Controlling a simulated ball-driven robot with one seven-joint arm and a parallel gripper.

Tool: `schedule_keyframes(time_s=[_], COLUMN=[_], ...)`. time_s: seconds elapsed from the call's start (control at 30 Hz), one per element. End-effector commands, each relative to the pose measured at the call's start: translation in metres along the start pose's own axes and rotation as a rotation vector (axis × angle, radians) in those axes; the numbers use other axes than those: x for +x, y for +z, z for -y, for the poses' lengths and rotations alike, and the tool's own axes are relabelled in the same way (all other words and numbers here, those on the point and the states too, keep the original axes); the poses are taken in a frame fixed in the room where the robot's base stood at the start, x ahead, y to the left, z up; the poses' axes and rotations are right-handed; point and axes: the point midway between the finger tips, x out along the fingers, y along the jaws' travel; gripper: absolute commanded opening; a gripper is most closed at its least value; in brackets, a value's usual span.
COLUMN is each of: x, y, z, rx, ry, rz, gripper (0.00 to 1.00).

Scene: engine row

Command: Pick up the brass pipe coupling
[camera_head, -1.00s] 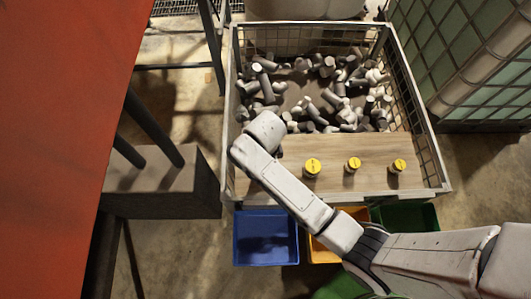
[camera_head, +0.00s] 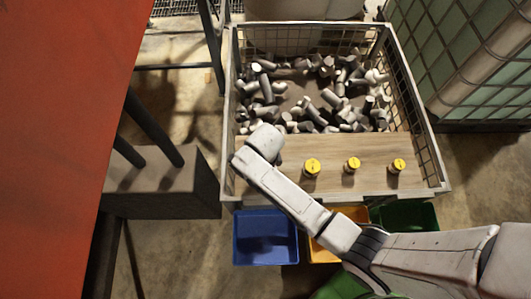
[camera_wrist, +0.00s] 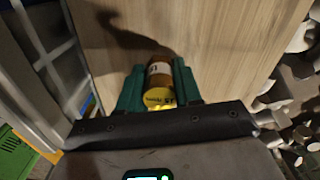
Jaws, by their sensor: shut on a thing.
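My gripper (camera_wrist: 158,74) shows in the wrist view with its two dark green fingers closed on the sides of the brass pipe coupling (camera_wrist: 159,83). The coupling is a short brown-gold cylinder with a yellow face carrying dark print, and that face points toward the wrist. The wooden board (camera_wrist: 205,45) lies behind it; I cannot tell whether the coupling touches the board. In the head view my own arm hides the gripper and the held coupling.
Three other yellow-topped pieces stand on the board, at the left (camera_head: 312,166), middle (camera_head: 353,163) and right (camera_head: 398,165). Grey pipe fittings (camera_head: 330,97) heap behind it inside the mesh-sided crate (camera_head: 437,170). Blue (camera_head: 265,222), orange (camera_head: 323,245) and green (camera_head: 425,214) bins sit in front.

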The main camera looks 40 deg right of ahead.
Motion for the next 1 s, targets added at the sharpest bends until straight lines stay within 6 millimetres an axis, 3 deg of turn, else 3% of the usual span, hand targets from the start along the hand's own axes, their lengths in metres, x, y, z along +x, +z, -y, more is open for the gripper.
schedule_keyframes(time_s=[0.27,0.63,0.83,1.0], x=[0.0,-0.006,-0.031,-0.06], y=[0.0,0.0,0.001,-0.001], z=[0.0,0.001,0.001,-0.024], rx=[0.0,0.0,0.001,-0.002], ry=[0.0,-0.001,-0.003,-0.002], rz=[0.0,0.001,0.002,0.001], gripper=[0.0,0.0,0.0,0.0])
